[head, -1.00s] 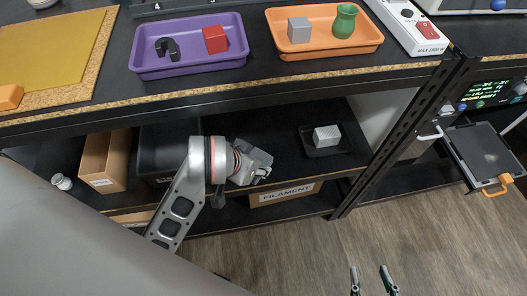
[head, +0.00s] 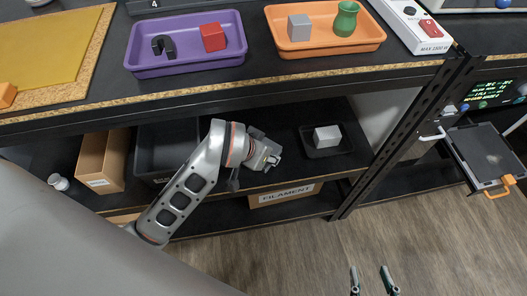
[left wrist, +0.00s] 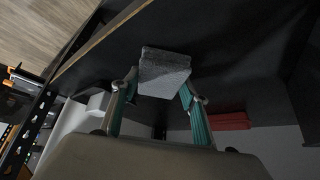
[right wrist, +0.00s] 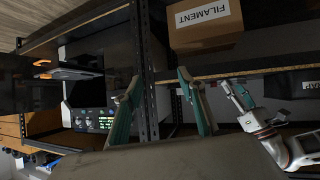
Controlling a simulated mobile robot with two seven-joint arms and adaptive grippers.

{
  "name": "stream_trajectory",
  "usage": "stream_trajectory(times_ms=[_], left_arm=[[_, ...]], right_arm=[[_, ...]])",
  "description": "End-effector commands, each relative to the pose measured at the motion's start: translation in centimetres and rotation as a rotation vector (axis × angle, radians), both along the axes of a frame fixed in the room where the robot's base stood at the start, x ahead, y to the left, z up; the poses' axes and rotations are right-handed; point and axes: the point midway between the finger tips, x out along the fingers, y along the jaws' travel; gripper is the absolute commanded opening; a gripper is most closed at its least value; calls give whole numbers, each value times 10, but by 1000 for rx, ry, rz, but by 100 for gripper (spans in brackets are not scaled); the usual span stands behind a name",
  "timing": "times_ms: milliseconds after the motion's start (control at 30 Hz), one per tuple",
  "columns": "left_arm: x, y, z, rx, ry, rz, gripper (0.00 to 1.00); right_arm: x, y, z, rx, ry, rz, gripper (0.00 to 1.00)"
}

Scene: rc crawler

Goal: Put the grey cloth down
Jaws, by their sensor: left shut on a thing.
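My left gripper (left wrist: 160,88) is shut on the grey cloth (left wrist: 165,68), a block-like speckled bundle between the teal fingers in the left wrist view. In the head view my left gripper (head: 268,158) is over the lower shelf, left of a small black tray (head: 345,148); the cloth cannot be made out there. A light grey block (head: 327,136) sits in that tray. My right gripper (head: 373,281) is open and empty above the floor at the bottom; its spread fingers also show in the right wrist view (right wrist: 158,78).
The lower shelf (head: 285,118) also bears a black bin (head: 158,143) and a cardboard box (head: 103,160). A FILAMENT box (head: 284,195) stands below. The worktop edge (head: 250,82) overhangs the shelf. A dark upright (head: 400,140) stands at the right. A red item (left wrist: 228,121) shows in the left wrist view.

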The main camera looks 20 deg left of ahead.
Motion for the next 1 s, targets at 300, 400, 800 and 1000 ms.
stream_trajectory(times_ms=[300,400,800,1000], left_arm=[[0,0,-3,-1,1,-1,61],[0,0,-3,-1,1,-1,61],[-16,1,36,-7,-7,3,61],[-58,8,24,-4,7,1,61]], right_arm=[[1,2,-1,8,-1,-2,40],[2,3,-1,8,-1,-2,40],[6,-5,6,-25,-12,-1,40],[-11,-13,-17,-48,42,0,40]])
